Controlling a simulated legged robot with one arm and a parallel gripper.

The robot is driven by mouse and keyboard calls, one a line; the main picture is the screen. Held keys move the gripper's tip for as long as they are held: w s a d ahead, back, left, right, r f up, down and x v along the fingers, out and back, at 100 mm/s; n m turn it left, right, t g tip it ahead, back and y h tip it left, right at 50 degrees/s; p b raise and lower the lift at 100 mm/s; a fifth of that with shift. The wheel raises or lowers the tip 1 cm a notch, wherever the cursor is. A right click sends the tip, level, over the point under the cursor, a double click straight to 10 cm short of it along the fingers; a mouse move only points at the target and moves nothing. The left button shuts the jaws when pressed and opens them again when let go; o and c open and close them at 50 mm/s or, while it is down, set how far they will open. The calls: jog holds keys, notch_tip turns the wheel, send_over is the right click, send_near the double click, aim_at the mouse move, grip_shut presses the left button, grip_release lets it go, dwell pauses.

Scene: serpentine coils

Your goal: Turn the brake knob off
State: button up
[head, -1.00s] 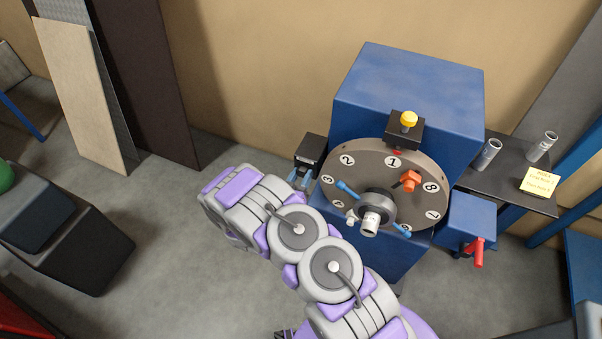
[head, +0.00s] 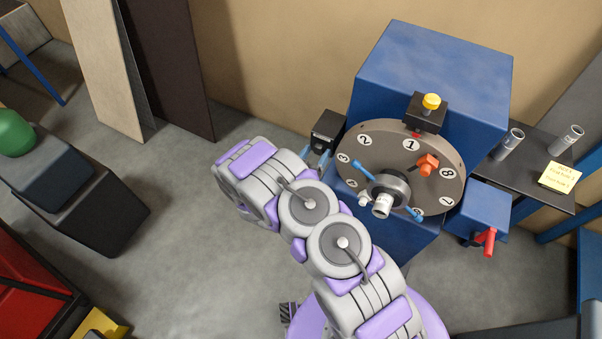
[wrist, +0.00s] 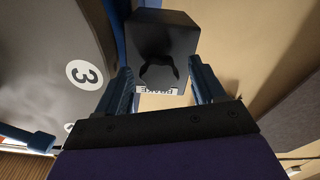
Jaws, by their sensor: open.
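The brake box (head: 328,130) is a small black block at the left side of the blue machine, beside the numbered dial. In the wrist view the box (wrist: 172,28) is straight ahead, with a white label reading BRAKE (wrist: 157,91) that is partly dark. A dark knob (wrist: 159,73) stands in front of the box. My gripper (wrist: 161,80) is open, with one blue finger on each side of the knob. I cannot tell whether either finger touches it. In the head view the blue fingers (head: 317,158) show just below the box, and the knob is hidden.
The grey dial (head: 390,150) with its blue-handled hub (head: 385,192) is close to the right of my gripper. A yellow knob (head: 431,101) tops the dial and a red lever (head: 488,241) is on the right. Bare floor (head: 200,220) lies to the left.

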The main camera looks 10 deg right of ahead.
jog(key=p+v, duration=0.2)
jog(key=v, duration=1.4)
jog(key=shift+s+a+p, duration=0.25)
jog(key=shift+a+p, duration=0.1)
jog(key=w+a+r+m+g+y, duration=0.2)
jog(key=w+a+g+y, duration=0.45)
jog(key=a, duration=0.25)
jog(key=s+a+r+n+g+y, duration=0.1)
jog(key=s+r+g+y, duration=0.15)
jog(key=r, duration=0.45)
jog(key=s+a+r+n+g+y, duration=0.15)
jog(key=r+y, duration=0.25)
jog(key=r, duration=0.4)
jog(key=s+d+r+n+g, duration=0.1)
jog(key=s+d+r, duration=0.4)
jog(key=s, duration=0.5)
jog(key=s+d+r+n+g+h, duration=0.1)
jog(key=s+d+r+g, duration=0.2)
jog(key=s+d, duration=0.6)
jog(key=s+d+r+n+g+h, duration=0.1)
jog(key=s+d+r+g, duration=0.1)
jog(key=s+d+r, duration=0.5)
jog(key=s, duration=0.4)
jog(key=shift+s+d, duration=0.4)
